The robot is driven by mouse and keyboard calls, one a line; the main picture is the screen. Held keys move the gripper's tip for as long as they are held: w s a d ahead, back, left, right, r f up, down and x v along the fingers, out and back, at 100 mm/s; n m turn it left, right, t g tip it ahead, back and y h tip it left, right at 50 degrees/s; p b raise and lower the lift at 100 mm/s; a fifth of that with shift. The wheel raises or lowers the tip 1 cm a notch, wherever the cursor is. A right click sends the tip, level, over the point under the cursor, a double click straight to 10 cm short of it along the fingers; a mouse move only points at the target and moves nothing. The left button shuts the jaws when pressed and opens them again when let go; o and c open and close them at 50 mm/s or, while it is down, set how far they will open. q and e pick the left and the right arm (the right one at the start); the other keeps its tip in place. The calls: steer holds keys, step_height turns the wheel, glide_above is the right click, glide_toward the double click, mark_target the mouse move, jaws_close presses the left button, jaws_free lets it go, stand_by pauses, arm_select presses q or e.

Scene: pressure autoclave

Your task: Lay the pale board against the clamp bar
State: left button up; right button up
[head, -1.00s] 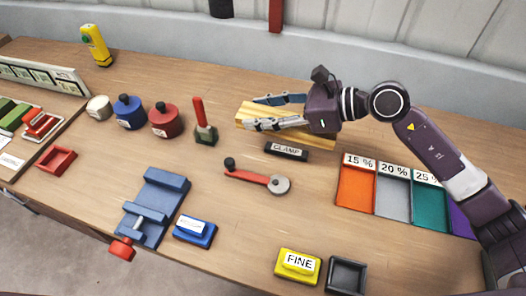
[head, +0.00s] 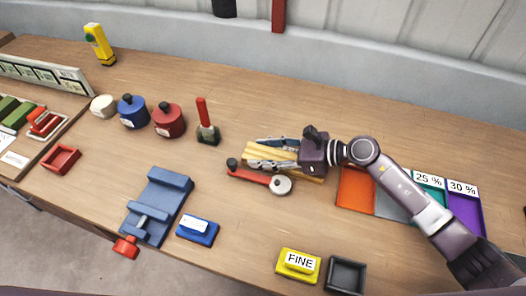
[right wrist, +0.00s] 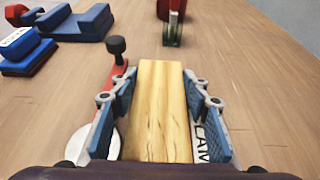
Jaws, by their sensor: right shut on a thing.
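The pale board (head: 284,153) is a long yellowish wooden piece, held between the fingers of my right gripper (head: 254,153). In the right wrist view the board (right wrist: 162,105) runs lengthwise between the two blue finger pads. The black bar labelled CLAMP is hidden in the head view behind the board and gripper. In the right wrist view part of its white label (right wrist: 207,145) shows just right of the board, partly covered by the right finger. Whether the board touches the bar, I cannot tell. My left gripper is not in view.
A red lever (head: 248,176) with a black knob and grey disc (head: 281,185) lies close beside the board. A red-handled tool (head: 204,125) stands behind left. Coloured trays (head: 464,212) are at right, partly behind my arm. A blue vise (head: 160,200) stands front left.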

steer(key=o, duration=0.9)
steer(key=shift+f, duration=0.15)
steer(key=shift+o, duration=0.7)
steer(key=shift+r, duration=0.25)
steer(key=b+v, duration=0.3)
steer(key=v, duration=0.8)
steer(key=shift+d+f, duration=0.15)
steer(key=shift+s+d+r, duration=0.1)
steer(key=shift+d+r, duration=0.2)
steer(key=shift+d, duration=0.05)
